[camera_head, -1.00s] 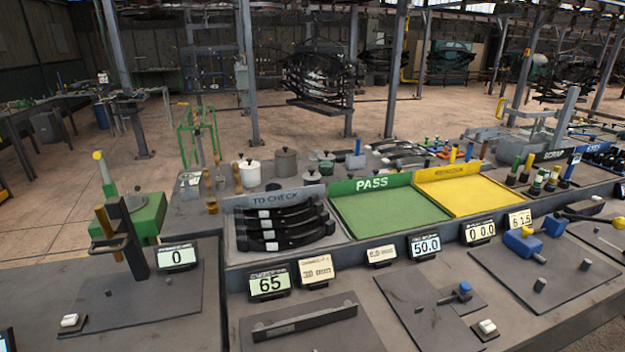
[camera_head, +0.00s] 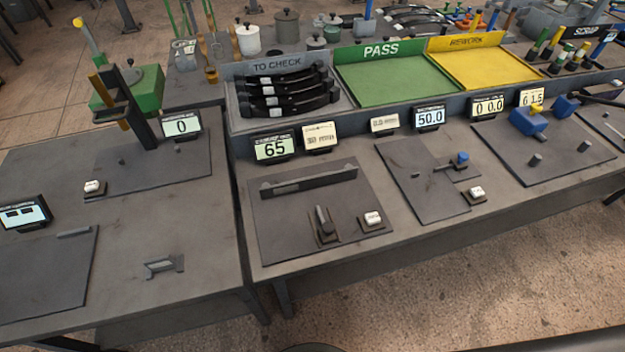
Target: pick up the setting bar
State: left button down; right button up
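No part is readably labelled as the setting bar, so I cannot tell for sure which it is. A small grey bar-like piece with raised ends (camera_head: 162,265) lies alone on the bare front part of the left bench. A long dark bar (camera_head: 310,180) stands along the back of the middle plate, behind a small lever. A short grey bar (camera_head: 74,232) lies at the upper edge of the plate at far left. Neither of my grippers shows in the head view.
The left bench (camera_head: 205,285) has free room around the small grey piece. A display reading 0 (camera_head: 181,126) and a green press (camera_head: 135,90) stand behind. Dark leaf springs (camera_head: 285,90) lie in the TO CHECK tray; the green PASS tray (camera_head: 395,80) and yellow tray (camera_head: 485,62) are empty.

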aim_at(330, 177)
jog(key=z, duration=0.7)
jog(key=k, duration=0.7)
jog(key=u, duration=0.05)
